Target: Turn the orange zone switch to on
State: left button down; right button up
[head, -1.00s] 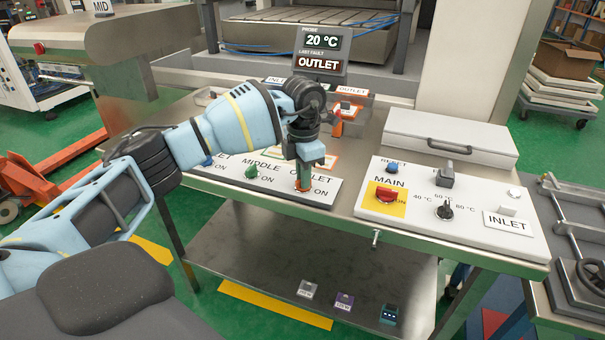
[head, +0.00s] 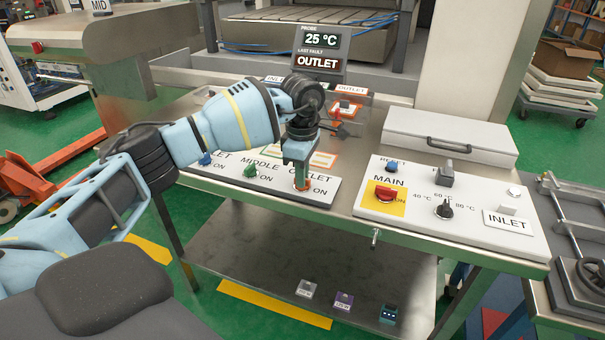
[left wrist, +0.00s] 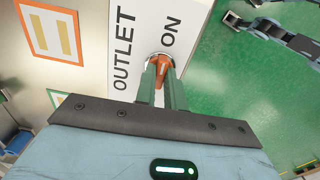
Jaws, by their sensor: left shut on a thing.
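The orange zone switch (left wrist: 160,61) is a small orange knob on a white panel, between the words OUTLET and ON in the left wrist view. My left gripper (left wrist: 162,82) points down at it with its green fingers shut on the knob. In the head view the left gripper (head: 301,182) stands over the right end of the white zone panel (head: 230,178) and hides most of the knob. I cannot tell the knob's exact angle. My right gripper is not in view.
A green switch (head: 250,171) and a blue switch (head: 206,159) sit left on the same panel. The main panel (head: 470,210) with a red switch (head: 384,194) stands to the right. The probe display (head: 321,50) behind reads 25 °C and OUTLET.

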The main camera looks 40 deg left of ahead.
pick_arm(q)
jog(key=shift+m, duration=0.4)
jog(key=c, duration=1.5)
grip_release()
jog(key=shift+r, duration=3.95)
